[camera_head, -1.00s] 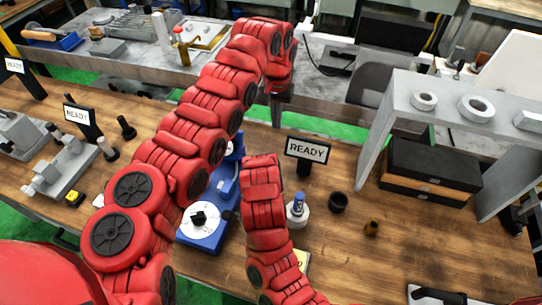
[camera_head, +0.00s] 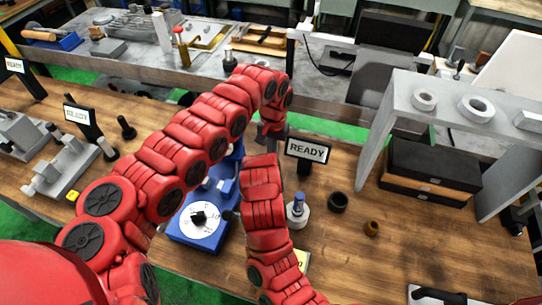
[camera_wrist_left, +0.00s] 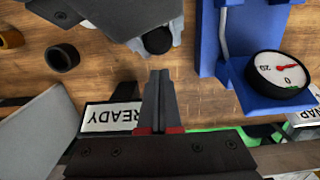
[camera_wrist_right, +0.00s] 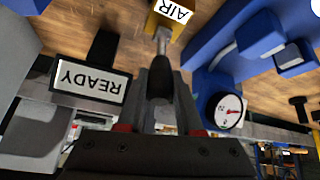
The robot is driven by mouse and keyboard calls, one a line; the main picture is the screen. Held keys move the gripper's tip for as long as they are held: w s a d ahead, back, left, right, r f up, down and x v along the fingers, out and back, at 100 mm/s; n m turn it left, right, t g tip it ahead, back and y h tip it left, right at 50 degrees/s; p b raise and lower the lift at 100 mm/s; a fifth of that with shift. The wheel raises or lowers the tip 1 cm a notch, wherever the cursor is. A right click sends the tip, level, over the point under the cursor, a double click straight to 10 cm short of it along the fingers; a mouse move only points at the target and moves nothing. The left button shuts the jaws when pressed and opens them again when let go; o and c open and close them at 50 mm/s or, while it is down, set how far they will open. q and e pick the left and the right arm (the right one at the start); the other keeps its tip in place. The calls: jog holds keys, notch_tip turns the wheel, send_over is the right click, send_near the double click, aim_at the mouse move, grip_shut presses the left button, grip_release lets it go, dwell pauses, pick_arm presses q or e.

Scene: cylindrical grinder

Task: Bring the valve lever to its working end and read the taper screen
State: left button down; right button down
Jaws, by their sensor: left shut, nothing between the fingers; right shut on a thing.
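The valve lever (camera_wrist_right: 163,40) is a metal rod with a black grip, rising from a yellow block labelled AIR (camera_wrist_right: 172,12). My right gripper (camera_wrist_right: 160,88) is shut on the black grip in the right wrist view. My left gripper (camera_wrist_left: 158,78) is shut and empty, near this screen.
A blue device (camera_head: 205,225) with a white dial stands left of my right arm. A gauge with a red needle (camera_wrist_left: 283,73) is on it. A grey shelf (camera_head: 455,95) is farther right.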

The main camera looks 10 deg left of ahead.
pick_arm(q)
jog(key=shift+s+a+f, duration=0.1)
jog(key=shift+s+a, duration=0.05)
jog(key=shift+s, duration=0.45)
jog(key=shift+s+f, duration=0.2)
jog(key=shift+s, duration=0.8)
pick_arm(e)
jog(key=shift+d, duration=0.1)
jog(key=c, duration=0.6)
grip_release()
jog(key=shift+w+r, duration=0.1)
jog(key=shift+o, duration=0.2)
pick_arm(q)
jog(key=shift+w, duration=0.1)
pick_arm(e)
jog(key=shift+r, duration=0.1)
